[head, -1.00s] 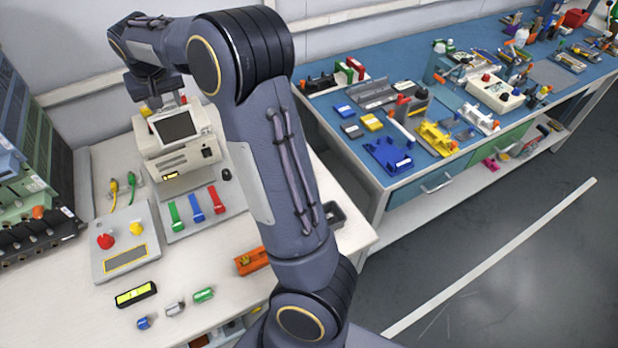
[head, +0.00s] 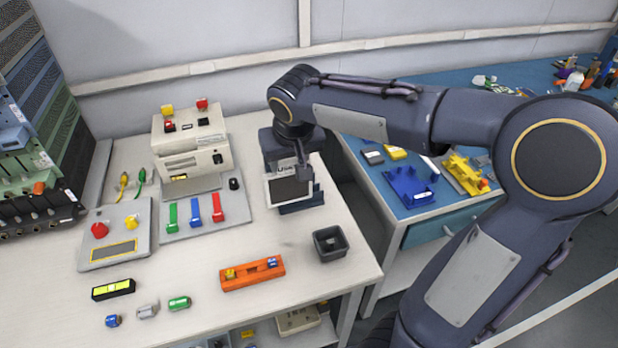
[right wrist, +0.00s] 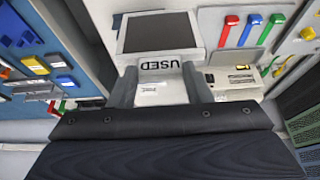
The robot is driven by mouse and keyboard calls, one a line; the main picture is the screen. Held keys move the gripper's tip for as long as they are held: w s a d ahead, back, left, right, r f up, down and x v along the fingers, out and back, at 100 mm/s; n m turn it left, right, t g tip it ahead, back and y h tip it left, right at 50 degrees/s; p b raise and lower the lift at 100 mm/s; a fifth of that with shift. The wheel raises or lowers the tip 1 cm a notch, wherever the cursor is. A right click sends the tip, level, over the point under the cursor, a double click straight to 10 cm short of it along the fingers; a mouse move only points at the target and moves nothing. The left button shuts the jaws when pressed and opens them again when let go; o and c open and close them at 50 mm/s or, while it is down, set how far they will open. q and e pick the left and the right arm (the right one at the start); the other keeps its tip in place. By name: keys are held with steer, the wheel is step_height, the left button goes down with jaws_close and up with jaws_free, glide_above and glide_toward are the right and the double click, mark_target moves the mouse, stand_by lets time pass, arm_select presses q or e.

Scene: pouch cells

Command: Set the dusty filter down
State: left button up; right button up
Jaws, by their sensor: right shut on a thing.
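The dusty filter (head: 288,191) is a flat white frame around a dark grey panel, with a label reading USED along one edge. It shows in the right wrist view (right wrist: 157,33) too, just beyond the fingertips. My right gripper (right wrist: 160,88) is shut on the labelled edge. In the head view my right gripper (head: 291,160) is over the right back part of the white table (head: 200,262). A dark blue piece (head: 303,207) shows just under the filter's lower edge. I cannot tell whether the filter touches it or the table. My left gripper is out of view.
A white machine (head: 190,142) stands to the left, behind a grey plate with green, blue and red handles. A small dark bin (head: 330,243) and an orange holder (head: 252,274) are in front. The blue workbench (head: 385,195) is to the right.

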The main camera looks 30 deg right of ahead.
steer(key=w+d+f, duration=0.7)
steer(key=f, duration=0.4)
steer(key=shift+w+f+p, duration=0.2)
steer(key=shift+w+p, duration=0.1)
steer(key=shift+p, duration=0.1)
steer(key=shift+f, duration=0.1)
steer(key=o, duration=0.8)
steer(key=shift+f, duration=0.1)
steer(key=o, duration=0.4)
